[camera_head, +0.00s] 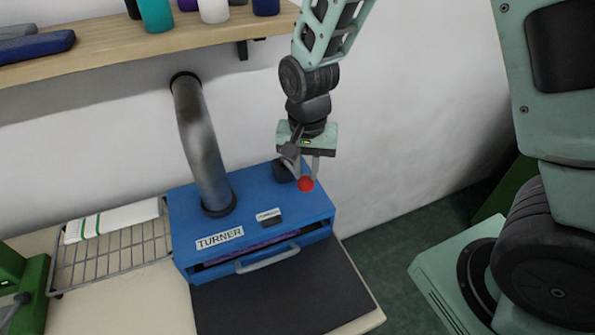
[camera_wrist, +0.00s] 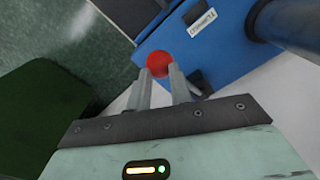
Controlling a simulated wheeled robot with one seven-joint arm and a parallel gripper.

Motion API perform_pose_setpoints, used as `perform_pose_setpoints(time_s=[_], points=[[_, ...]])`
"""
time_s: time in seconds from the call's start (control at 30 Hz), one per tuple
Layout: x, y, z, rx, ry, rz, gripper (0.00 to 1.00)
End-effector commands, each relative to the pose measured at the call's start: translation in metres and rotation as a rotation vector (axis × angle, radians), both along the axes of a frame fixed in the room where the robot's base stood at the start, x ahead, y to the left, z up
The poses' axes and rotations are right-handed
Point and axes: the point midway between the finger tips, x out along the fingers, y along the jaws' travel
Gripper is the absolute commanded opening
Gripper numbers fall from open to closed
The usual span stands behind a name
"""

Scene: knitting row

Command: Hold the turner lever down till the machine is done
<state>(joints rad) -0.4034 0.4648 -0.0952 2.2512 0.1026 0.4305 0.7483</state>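The turner machine (camera_head: 250,216) is a blue box with a "TURNER" label on its front and a grey front handle. Its lever's red knob (camera_head: 305,184) is at the box's right side, by a black hub (camera_head: 283,172). My gripper (camera_head: 306,174) points down at the knob, its fingertips right at it. In the wrist view the knob (camera_wrist: 158,63) shows at the ends of the two fingers (camera_wrist: 161,76), which stand a little apart. Whether they grip the knob or only touch it is unclear. The lever's rod is mostly hidden.
A grey pipe (camera_head: 202,150) rises from the machine to the wall. A wire rack (camera_head: 105,262) with a white cloth (camera_head: 112,219) stands at left, a dark mat (camera_head: 285,297) in front. A shelf (camera_head: 130,45) with several containers hangs above. Floor shows at right.

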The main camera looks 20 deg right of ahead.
Motion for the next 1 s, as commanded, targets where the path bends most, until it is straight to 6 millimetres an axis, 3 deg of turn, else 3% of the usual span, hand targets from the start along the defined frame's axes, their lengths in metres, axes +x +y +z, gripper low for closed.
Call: perform_pose_setpoints(time_s=[1.0], points=[[-0.001, 0.000, -0.033, 0.001, -0.002, 0.000, 0.20]])
